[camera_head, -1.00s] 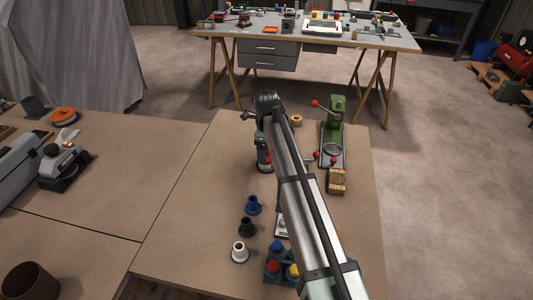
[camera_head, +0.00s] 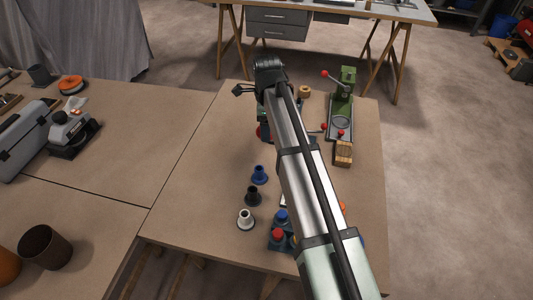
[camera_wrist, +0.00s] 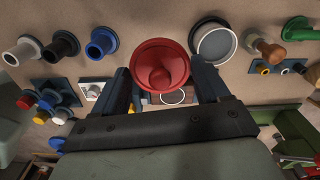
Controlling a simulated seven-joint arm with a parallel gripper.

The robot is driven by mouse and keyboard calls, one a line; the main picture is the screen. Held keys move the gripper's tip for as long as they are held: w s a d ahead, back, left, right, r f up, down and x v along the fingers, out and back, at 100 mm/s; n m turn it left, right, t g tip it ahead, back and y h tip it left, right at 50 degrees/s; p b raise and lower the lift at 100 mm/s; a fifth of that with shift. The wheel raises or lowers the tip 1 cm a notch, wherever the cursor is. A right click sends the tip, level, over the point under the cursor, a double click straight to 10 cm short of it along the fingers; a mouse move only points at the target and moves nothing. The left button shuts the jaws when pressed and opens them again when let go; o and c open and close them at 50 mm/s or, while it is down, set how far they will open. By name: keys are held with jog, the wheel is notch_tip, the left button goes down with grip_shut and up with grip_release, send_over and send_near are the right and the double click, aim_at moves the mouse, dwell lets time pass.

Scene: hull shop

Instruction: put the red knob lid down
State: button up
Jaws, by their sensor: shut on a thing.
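The red knob lid (camera_wrist: 160,68) is round and flanged, with a knob in its middle facing the wrist camera. My gripper (camera_wrist: 164,80) is shut on it, one dark finger on each side. A round grey container with a pale interior (camera_wrist: 215,42) stands just right of the lid in the wrist view. I cannot tell how high the lid is above the table.
Blue (camera_head: 259,175), black (camera_head: 252,196) and white (camera_head: 246,219) flanged pieces stand in a row left of my arm. A rack with coloured caps (camera_head: 271,246) is nearer. A green press (camera_head: 342,105) and a wooden block (camera_head: 343,153) stand right. The table's left part (camera_head: 195,165) is clear.

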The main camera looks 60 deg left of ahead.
aim_at(266, 157)
jog(key=shift+s+d+f, duration=0.35)
jog(key=shift+s+d, duration=0.1)
jog(key=shift+s+d+f+n, duration=0.1)
jog(key=shift+f+n, duration=0.2)
jog(key=shift+f, duration=4.65)
jog(key=o, duration=1)
jog(key=shift+f, duration=0.1)
notch_tip(266, 157, up, 12)
jog(key=shift+r, duration=0.15)
